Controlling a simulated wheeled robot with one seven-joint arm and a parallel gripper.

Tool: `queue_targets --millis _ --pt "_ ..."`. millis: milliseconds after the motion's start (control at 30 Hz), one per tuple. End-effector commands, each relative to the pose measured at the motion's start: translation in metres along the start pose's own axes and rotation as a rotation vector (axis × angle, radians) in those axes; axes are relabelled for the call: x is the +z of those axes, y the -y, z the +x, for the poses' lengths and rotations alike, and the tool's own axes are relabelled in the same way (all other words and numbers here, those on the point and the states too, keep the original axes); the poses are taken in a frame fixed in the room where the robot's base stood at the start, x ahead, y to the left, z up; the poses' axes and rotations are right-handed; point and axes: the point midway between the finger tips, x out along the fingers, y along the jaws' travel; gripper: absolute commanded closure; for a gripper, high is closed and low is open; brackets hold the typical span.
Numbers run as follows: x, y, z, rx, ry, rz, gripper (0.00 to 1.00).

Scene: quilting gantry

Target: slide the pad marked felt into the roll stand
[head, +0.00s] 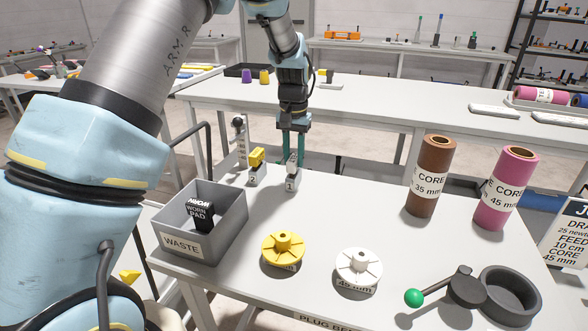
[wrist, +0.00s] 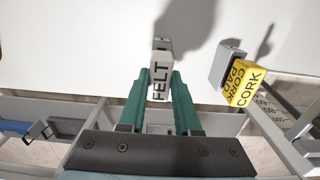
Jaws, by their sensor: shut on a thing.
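The pad marked FELT (wrist: 159,78) is a pale grey block with black letters, held between the teal fingers of my gripper (wrist: 161,88). In the head view my gripper (head: 292,158) points down at the table's back edge, just behind a small grey holder marked 1 (head: 291,184). In the wrist view a grey block (wrist: 162,44) lies right beyond the felt pad; I cannot tell whether they touch. A yellow pad marked CORK (wrist: 241,84) sits in a second grey holder (head: 254,179). Nothing in view is labelled as the roll stand.
A grey WASTE bin (head: 208,246) holds a black worn pad (head: 200,213). A yellow hub (head: 283,250), a white hub (head: 358,267), a brown core (head: 430,175), a pink core (head: 506,188) and a green-knobbed crank (head: 414,297) stand on the table. The table's middle is clear.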

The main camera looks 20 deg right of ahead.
Motion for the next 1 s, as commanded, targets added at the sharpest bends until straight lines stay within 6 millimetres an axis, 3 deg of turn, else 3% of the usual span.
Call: queue_targets --millis 1000 --pt "0.000 0.000 -0.026 0.000 -0.001 0.000 1.00"
